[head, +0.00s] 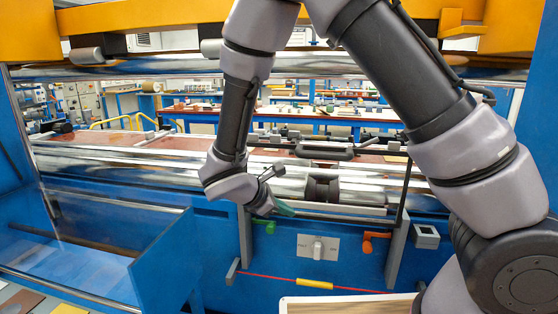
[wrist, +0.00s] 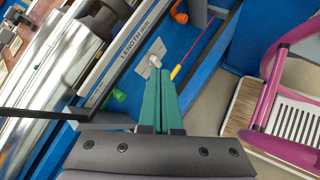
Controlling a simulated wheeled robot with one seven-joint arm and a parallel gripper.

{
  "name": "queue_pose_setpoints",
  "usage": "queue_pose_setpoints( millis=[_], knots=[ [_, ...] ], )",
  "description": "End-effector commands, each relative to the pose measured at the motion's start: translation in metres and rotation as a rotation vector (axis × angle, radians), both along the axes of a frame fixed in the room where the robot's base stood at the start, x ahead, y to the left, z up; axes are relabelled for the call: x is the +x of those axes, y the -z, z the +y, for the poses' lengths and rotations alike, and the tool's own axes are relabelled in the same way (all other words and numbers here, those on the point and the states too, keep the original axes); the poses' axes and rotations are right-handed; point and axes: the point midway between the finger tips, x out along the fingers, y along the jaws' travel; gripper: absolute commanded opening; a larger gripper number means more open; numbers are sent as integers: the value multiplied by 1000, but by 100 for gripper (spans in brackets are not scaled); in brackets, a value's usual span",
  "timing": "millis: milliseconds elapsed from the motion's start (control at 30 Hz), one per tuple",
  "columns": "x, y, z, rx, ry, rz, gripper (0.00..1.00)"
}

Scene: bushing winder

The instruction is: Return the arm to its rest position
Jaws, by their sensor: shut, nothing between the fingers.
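My gripper (head: 284,209) hangs in front of the blue winder's front panel (head: 215,260), just below the shiny rollers. Its two green fingers are together and hold nothing; they also show in the wrist view (wrist: 159,82). My arm is bent, reaching from the right side, up over the top and down to the gripper. Behind the fingertips in the wrist view is a grey switch plate (wrist: 151,57) on the panel. I cannot tell the exact gap between them.
The panel carries a green handle (head: 264,226), an orange handle (head: 375,240) and a red rod with a yellow grip (head: 314,284). Shiny rollers (head: 120,162) lie behind. At lower right in the wrist view are a pink-framed thing (wrist: 268,110) and a wooden surface (wrist: 243,105).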

Motion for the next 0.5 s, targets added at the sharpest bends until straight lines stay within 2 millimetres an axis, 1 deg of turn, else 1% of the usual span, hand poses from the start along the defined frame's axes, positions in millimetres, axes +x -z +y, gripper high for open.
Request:
queue_pose_setpoints(
  millis=[33, 200, 367, 400, 500],
  knots=[
    [6, -20, -19, 80, 108, -5, 0],
    [5, -72, -74, 329, 448, -23, 0],
    [-4, -118, -119, 570, 747, -64, 0],
    [-8, -129, -130, 631, 820, -78, 0],
    [-19, -156, -153, 786, 990, -118, 0]
  ],
)
